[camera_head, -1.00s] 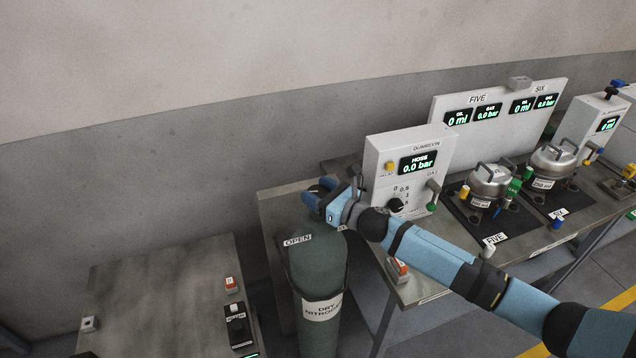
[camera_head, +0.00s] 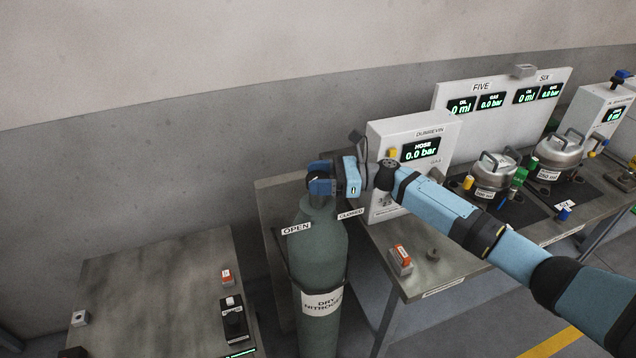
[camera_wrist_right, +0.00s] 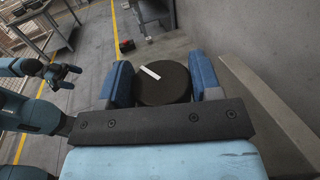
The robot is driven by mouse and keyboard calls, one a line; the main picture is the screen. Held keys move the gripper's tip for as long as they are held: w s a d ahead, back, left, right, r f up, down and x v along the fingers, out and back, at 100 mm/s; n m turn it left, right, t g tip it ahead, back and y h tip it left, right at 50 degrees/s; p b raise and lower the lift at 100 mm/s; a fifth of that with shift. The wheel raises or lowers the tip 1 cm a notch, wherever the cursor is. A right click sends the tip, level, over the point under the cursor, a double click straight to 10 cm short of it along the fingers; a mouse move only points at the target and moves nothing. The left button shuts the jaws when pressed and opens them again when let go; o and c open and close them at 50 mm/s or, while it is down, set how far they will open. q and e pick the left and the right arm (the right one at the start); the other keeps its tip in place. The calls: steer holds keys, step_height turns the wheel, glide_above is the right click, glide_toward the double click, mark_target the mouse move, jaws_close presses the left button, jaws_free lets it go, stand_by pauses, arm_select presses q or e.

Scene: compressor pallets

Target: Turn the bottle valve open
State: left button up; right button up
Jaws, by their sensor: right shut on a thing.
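A grey-green gas bottle (camera_head: 318,262) marked DRY NITROGEN stands upright left of the bench. Its shoulder carries an OPEN label (camera_head: 296,229) on the left and a CLOSED label (camera_head: 351,214) on the right. My right gripper (camera_head: 320,186) is at the bottle's top, shut on the valve, which it mostly hides in the head view. In the wrist view the valve is a round dark knob (camera_wrist_right: 165,88) with a white pointer line, between the blue fingers. My left gripper (camera_wrist_right: 64,76) shows small in the wrist view, fingers apart and empty.
A white panel (camera_head: 382,133) reading HOSE 0.0 bar stands on the bench right behind my right wrist. Pots (camera_head: 494,172) and a red-topped switch (camera_head: 401,259) are further right. A low table (camera_head: 150,290) stands left of the bottle.

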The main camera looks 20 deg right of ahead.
steer(key=shift+n+g, duration=0.3)
steer(key=shift+g, duration=0.1)
steer(key=o, duration=0.9)
steer(key=b+v, duration=0.3)
steer(key=v, duration=1)
steer(key=shift+d+f+b, duration=0.1)
steer(key=shift+d+b, duration=0.25)
